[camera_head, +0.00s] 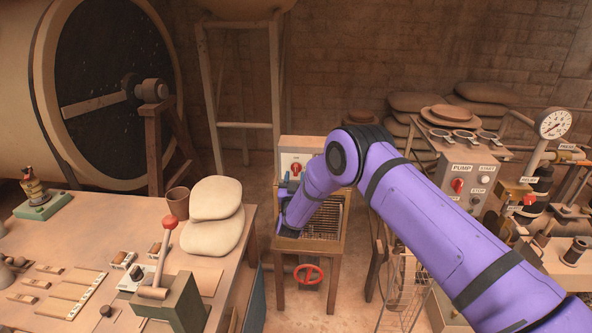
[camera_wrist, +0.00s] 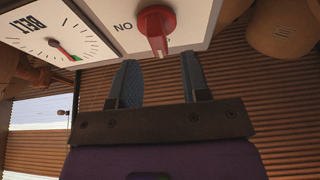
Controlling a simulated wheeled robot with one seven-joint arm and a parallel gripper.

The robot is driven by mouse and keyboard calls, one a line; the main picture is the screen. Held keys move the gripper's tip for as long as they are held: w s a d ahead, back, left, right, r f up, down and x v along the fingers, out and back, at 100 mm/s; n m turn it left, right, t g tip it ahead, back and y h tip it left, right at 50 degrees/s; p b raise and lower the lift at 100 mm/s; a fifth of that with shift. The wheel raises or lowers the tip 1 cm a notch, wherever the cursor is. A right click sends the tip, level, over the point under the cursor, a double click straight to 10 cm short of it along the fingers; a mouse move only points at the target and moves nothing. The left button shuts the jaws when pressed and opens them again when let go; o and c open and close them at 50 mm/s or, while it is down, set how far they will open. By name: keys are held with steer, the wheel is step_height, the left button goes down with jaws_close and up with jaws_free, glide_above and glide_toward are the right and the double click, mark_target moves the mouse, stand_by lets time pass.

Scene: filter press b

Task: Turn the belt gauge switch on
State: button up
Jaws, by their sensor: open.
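The belt gauge switch is a red rotary knob (camera_wrist: 156,32) on a white panel (camera_wrist: 200,22), upside down at the top of the wrist view. Its handle runs roughly up and down in that picture, with an ON label to its left. The BELT gauge dial (camera_wrist: 58,32) is left of it, its needle slanting to the lower right. My gripper (camera_wrist: 158,64) is open and empty, its two fingertips just short of the knob, one on either side of its line.
The box stands on a wooden stand (camera_head: 328,247) with a ribbed bed and a red handwheel (camera_head: 308,274). A workbench (camera_head: 232,225) with a red-knobbed lever and sacks is left. A PUMP control box (camera_head: 468,180) and pressure gauge (camera_head: 553,123) are right.

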mark_target(296, 169)
steer(key=shift+x, duration=1.95)
jaws_close()
